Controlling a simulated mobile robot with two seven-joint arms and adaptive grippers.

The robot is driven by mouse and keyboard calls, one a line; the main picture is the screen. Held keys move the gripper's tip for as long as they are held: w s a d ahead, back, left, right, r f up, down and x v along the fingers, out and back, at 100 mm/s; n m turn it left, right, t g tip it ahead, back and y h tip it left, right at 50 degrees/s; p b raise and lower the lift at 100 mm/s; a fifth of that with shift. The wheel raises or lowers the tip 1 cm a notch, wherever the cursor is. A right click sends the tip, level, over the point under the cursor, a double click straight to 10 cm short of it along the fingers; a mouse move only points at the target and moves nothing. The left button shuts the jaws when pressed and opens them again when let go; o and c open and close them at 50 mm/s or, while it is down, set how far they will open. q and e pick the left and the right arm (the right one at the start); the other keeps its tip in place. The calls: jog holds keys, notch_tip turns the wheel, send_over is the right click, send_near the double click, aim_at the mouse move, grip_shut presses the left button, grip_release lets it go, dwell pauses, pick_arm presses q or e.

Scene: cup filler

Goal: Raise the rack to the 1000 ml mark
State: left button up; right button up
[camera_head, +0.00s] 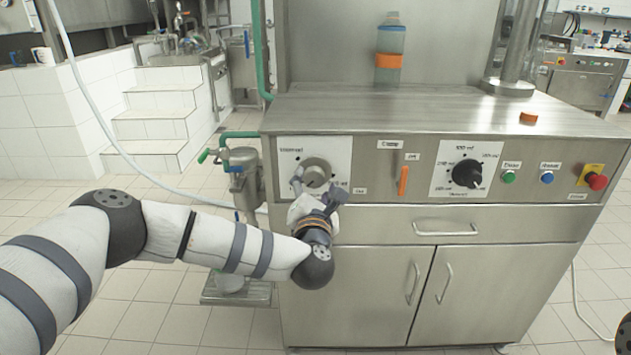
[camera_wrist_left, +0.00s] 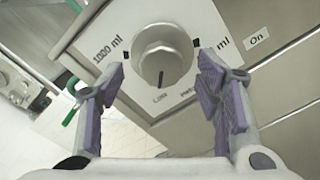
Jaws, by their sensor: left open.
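A round silver knob (camera_head: 318,166) sits on a white dial plate (camera_head: 333,148) at the left of the steel machine's front. In the left wrist view the knob (camera_wrist_left: 163,62) has a dark line near its lower edge, pointing down and slightly left. The plate's left side reads "1000 ml" (camera_wrist_left: 112,48); another "ml" mark is partly hidden at right. My left gripper (camera_head: 316,193) is at the knob. In the wrist view its purple-padded fingers (camera_wrist_left: 163,90) are open, one at each side below the knob, with visible gaps. My right gripper is out of view.
An orange handle (camera_head: 403,181) and a black knob (camera_head: 467,172) are to the right. A bottle (camera_head: 391,40) and orange cap (camera_head: 528,118) stand on top.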

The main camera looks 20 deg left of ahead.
aim_at(315, 179)
pick_arm(q)
jog(key=x, duration=0.3)
jog(key=shift+w+f, duration=0.1)
jog(key=shift+w, duration=0.15)
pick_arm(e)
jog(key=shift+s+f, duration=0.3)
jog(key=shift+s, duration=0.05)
pick_arm(q)
jog(key=c, duration=1.2)
jog(key=shift+o, duration=0.2)
jog(key=shift+m, duration=0.3)
